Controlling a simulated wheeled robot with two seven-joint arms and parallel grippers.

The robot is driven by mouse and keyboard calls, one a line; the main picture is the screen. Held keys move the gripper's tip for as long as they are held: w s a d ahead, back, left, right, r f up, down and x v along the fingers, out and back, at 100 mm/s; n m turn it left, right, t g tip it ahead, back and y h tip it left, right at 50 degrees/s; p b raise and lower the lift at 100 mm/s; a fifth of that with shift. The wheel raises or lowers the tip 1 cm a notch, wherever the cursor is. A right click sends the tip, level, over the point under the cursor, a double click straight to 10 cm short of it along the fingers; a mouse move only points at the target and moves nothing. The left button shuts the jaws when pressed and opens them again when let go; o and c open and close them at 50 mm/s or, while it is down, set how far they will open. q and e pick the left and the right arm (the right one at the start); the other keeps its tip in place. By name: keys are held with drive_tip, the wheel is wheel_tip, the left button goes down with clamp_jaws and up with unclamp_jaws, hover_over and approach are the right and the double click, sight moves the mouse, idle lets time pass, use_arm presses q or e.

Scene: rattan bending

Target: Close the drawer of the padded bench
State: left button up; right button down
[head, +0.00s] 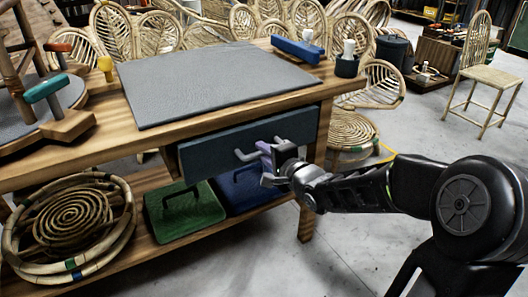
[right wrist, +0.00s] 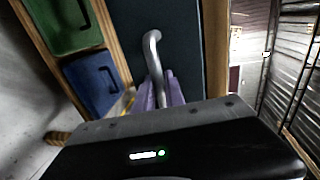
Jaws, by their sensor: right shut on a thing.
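The padded bench (head: 210,82) is wooden with a grey pad on top. Its dark blue-grey drawer (head: 225,150) sits under the top, and its front stands a little out from the bench frame. A grey bar handle (head: 243,156) is on the drawer front. My right gripper (head: 266,150) is at the handle's right part, with purple fingertips shut on it. The right wrist view shows the handle (right wrist: 152,58) running down between the purple fingers (right wrist: 160,95). My left gripper is not in view.
Green (head: 185,215) and blue (head: 250,187) cases and coiled rattan (head: 72,222) lie on the lower shelf. A blue tool (head: 297,50) and a dark cup (head: 347,66) stand on the bench top. Rattan chairs stand behind. The floor at the right is mostly clear.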

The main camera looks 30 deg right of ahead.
drive_tip(key=shift+w, duration=0.1)
drive_tip(key=x, duration=0.2)
drive_tip(key=shift+w+r, duration=0.25)
drive_tip(key=shift+w, duration=0.2)
drive_tip(key=c, duration=1.4)
unclamp_jaws()
drive_tip(key=shift+w, duration=0.15)
drive_tip(key=shift+c, duration=0.2)
drive_tip(key=shift+r, duration=0.1)
